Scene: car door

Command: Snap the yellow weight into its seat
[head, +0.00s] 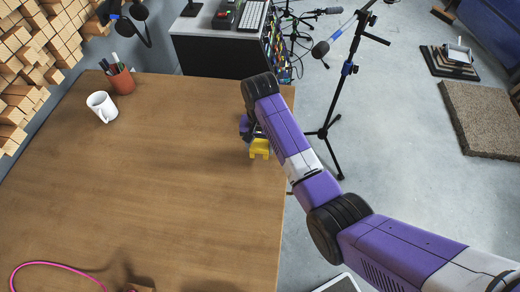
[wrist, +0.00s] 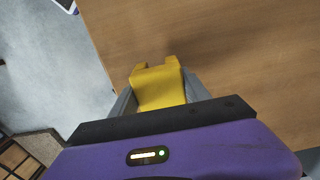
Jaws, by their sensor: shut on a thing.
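The yellow weight (head: 260,149) is a small block with a notch in its end, near the right edge of the wooden table. It also shows in the wrist view (wrist: 158,88), with two prongs pointing away from me. My gripper (head: 252,137) is shut on it, with a grey finger on each side of the block. In the head view my arm partly hides the gripper. I cannot tell whether the weight touches the tabletop or is held above it. No seat for the weight can be made out in either view.
The wooden table (head: 150,190) is largely bare in the middle. A white mug (head: 101,106) and a brown pen cup (head: 121,80) stand at its far left. A pink cable (head: 55,264) lies at the near left. A microphone stand (head: 325,130) is on the floor right of the table.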

